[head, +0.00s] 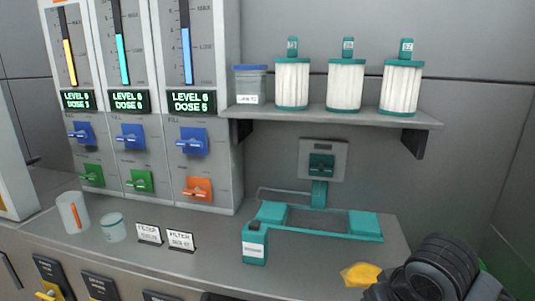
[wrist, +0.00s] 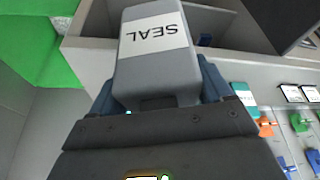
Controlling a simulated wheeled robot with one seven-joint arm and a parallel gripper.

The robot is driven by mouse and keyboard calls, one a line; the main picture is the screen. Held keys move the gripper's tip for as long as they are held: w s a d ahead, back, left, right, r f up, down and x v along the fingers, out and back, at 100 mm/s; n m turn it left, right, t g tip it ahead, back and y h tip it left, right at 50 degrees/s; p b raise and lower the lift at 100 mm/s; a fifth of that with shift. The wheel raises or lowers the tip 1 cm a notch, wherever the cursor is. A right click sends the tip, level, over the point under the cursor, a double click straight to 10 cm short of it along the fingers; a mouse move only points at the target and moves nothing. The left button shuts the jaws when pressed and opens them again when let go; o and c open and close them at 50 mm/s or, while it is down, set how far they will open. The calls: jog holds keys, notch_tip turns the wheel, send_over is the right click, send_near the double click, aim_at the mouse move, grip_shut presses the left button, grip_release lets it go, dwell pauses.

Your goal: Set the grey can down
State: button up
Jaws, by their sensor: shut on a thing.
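The grey can (wrist: 152,70) fills the upper middle of the wrist view. It has a white label reading SEAL. My gripper (wrist: 160,84) is shut on it, with a blue finger on each side, and the can's far end sticks out beyond the fingers. The can looks held clear of any surface, but its height is hard to judge. In the head view my dark arm shows at the lower right, and neither the can nor the fingers can be made out there.
A shelf (head: 335,117) holds filter cartridges (head: 345,85). A yellow object (head: 361,275) lies beside my arm.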

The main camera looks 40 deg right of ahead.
jog(key=w+a+f+n+y, duration=0.1)
jog(key=w+a+f+n, duration=0.2)
jog(key=w+a+f, duration=0.5)
jog(key=w+a+f+n+y, duration=0.1)
jog(key=w+a+f+n, duration=0.2)
jog(key=w+a, duration=0.8)
jog(key=shift+s+f, duration=1.6)
jog(key=shift+f, duration=0.3)
jog(key=shift+t, duration=0.3)
jog(key=w+r, duration=0.3)
jog(key=shift+w+r, duration=0.25)
jog(key=shift+r, duration=0.1)
jog(key=shift+d, duration=0.2)
jog(key=shift+a, duration=0.1)
